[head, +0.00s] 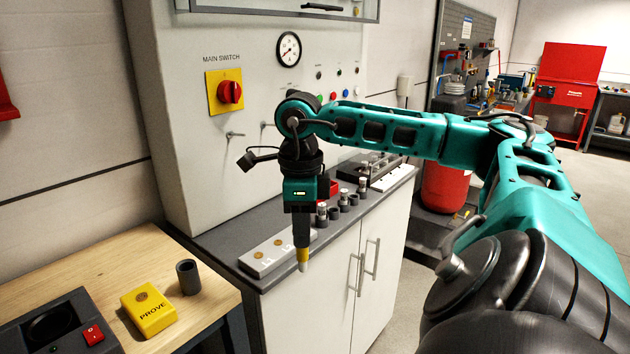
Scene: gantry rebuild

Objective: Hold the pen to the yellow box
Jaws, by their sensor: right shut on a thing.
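The yellow box (158,318), marked PROVE and with a round brass-coloured spot on top, lies on the wooden table at the lower left. My right gripper (301,210) is shut on the pen (302,240). The pen is dark with a yellow band and a pale tip, and it hangs upright with the tip down. The gripper and pen are in front of the grey counter's edge, to the right of the yellow box and apart from it. The pen's upper end is hidden in the gripper. My left gripper is out of view.
A dark cup (188,277) stands on the wooden table (95,262) beside the box. A black unit with a red switch (93,335) lies left of it. A pale terminal block (268,258) sits on the grey counter behind the pen. A panel with a red main switch (230,92) rises behind.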

